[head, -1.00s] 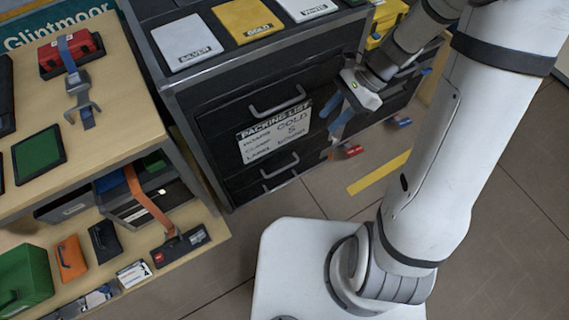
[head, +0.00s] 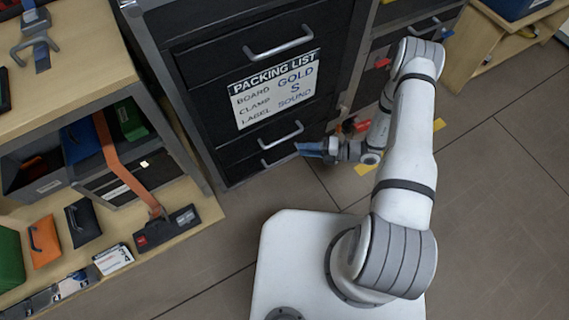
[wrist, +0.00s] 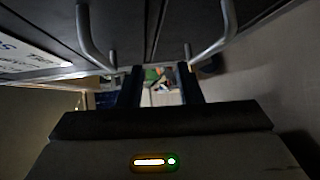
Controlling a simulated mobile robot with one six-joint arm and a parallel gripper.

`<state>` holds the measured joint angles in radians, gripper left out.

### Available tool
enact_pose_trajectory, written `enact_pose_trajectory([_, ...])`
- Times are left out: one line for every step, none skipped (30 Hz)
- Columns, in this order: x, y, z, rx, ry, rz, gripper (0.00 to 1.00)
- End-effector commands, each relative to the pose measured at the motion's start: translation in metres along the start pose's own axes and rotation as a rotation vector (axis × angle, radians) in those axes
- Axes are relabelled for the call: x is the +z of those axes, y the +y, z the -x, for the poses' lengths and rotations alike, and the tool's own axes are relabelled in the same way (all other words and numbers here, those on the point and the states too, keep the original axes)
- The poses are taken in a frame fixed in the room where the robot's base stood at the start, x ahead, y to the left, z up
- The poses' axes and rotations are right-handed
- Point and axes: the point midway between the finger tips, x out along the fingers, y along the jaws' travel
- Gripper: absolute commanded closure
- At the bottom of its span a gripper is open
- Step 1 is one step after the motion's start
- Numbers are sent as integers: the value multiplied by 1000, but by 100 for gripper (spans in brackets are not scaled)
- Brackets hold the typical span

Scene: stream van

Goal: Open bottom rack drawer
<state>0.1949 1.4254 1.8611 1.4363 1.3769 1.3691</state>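The black drawer rack (head: 208,75) stands at the upper middle of the head view, with bar handles on its fronts. The lowest visible handle (head: 279,160) sits close below another handle (head: 281,137), near the floor. My gripper (head: 302,149) is low in front of the rack, its blue fingers pointing left toward these two handles. In the wrist view my gripper (wrist: 159,88) has its fingers apart with a gap between them. One bar handle (wrist: 90,40) is at upper left there and another (wrist: 220,38) at upper right, neither between the fingers. The drawers look shut.
A white packing list (head: 274,88) is on the rack front. A wooden shelf unit (head: 205,207) stands at the left, holding pouches and a dangling orange strap (head: 122,165). Another drawer unit (head: 378,60) is to the right. Tiled floor (head: 490,220) is clear at the right.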

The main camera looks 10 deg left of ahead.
Motion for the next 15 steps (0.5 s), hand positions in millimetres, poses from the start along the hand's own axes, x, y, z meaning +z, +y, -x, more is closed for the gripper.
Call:
enact_pose_trajectory([-7, -27, -5, 9, -28, -61, 67])
enact_pose_trajectory([-9, -36, -7, 14, -44, -92, 67])
enact_pose_trajectory([-12, -46, -9, 19, -63, -129, 67])
enact_pose_trajectory([-13, -53, -10, 22, -75, -151, 67])
enact_pose_trajectory([-15, -58, -11, 24, -85, -171, 67])
enact_pose_trajectory([-16, -64, -12, 27, -96, -192, 67])
enact_pose_trajectory([-17, -66, -12, 29, -102, -203, 67])
enact_pose_trajectory([-18, -68, -13, 30, -105, -211, 67])
enact_pose_trajectory([-18, -70, -15, 31, -109, -219, 67])
enact_pose_trajectory([-18, -71, -17, 32, -111, -222, 67])
enact_pose_trajectory([-18, -71, -19, 32, -111, -223, 67])
enact_pose_trajectory([-18, -71, -23, 32, -110, -223, 67])
enact_pose_trajectory([-17, -70, -27, 32, -108, -222, 67])
enact_pose_trajectory([-17, -70, -31, 32, -108, -222, 67])
enact_pose_trajectory([-16, -70, -37, 32, -107, -221, 67])
